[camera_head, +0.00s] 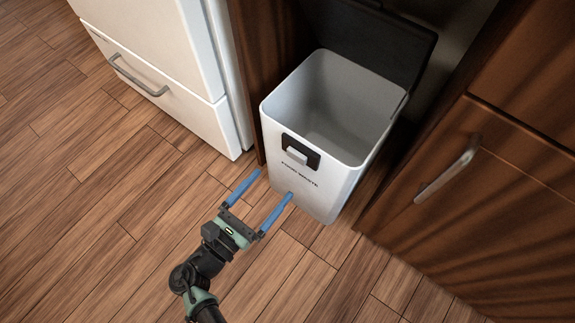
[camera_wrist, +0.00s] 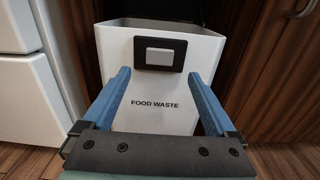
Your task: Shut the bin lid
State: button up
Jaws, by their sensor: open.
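A white bin (camera_head: 277,143) marked "FOOD WASTE" stands upright on the wood floor in a gap between cabinets. Its dark lid (camera_head: 372,42) is raised at the back and tilts away from the open top. The inside looks empty. A black latch plate with a grey button (camera_head: 297,155) is on its front. My gripper (camera_head: 274,183) is open and empty in front of the bin, below the latch, with its blue fingers pointing at the bin. In the wrist view the bin front (camera_wrist: 150,120) shows between the fingers; the lid is hardly visible there.
A white fridge (camera_head: 160,45) with a drawer handle stands to the left of the bin. A brown wooden cabinet (camera_head: 500,210) with a metal handle (camera_head: 450,168) is close on the right. The floor (camera_head: 90,200) in front and to the left is clear.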

aim_at(295, 158)
jog(key=b+x, duration=0.2)
jog(key=x, duration=0.4)
jog(key=shift+w+d+f, duration=0.1)
jog(key=shift+d+f, duration=0.05)
jog(key=shift+w+d+b, duration=0.3)
jog(key=shift+w+d, duration=0.05)
jog(key=shift+w, duration=0.25)
grip_shut()
